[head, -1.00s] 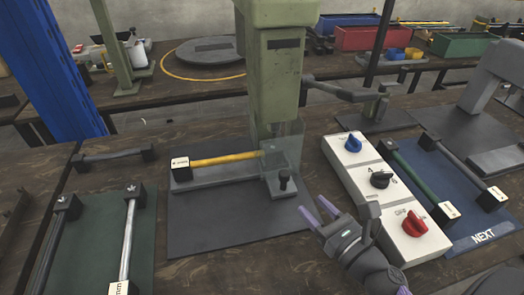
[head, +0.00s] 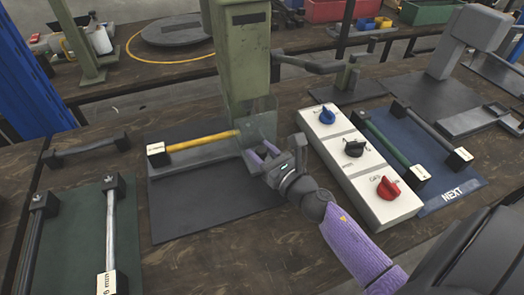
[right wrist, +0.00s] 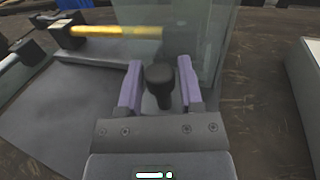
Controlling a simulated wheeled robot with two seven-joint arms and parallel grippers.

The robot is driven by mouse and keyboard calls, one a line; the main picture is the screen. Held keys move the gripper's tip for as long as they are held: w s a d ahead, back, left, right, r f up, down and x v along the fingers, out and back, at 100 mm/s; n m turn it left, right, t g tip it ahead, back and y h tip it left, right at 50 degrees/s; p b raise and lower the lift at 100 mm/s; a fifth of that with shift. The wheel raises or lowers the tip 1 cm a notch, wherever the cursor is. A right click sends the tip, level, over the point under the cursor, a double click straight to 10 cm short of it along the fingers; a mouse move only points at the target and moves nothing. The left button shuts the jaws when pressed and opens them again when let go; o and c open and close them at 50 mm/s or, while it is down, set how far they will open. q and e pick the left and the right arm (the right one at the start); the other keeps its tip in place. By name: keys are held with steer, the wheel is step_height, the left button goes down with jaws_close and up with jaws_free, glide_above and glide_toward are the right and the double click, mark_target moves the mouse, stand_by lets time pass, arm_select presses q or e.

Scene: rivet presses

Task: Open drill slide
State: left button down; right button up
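The green press (head: 240,60) stands at the centre of the head view. At its foot lies the grey slide (head: 200,157), with a yellow rod (head: 203,141) along it and a labelled black block at its left end. A clear guard (head: 262,115) hangs at the rod's right end. In the right wrist view, an upright black knob (right wrist: 160,82) stands between the purple fingers of my right gripper (head: 262,154), with gaps on both sides. That gripper is open. In the head view it hides the knob. My left gripper is not in view.
A white control box (head: 355,160) with blue, black and red knobs stands just right of the gripper. Beyond it, a blue mat (head: 425,135) marked NEXT holds rods. A green mat (head: 85,235) with rods lies at left.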

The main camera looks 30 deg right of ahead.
jaws_close()
stand_by(1.2)
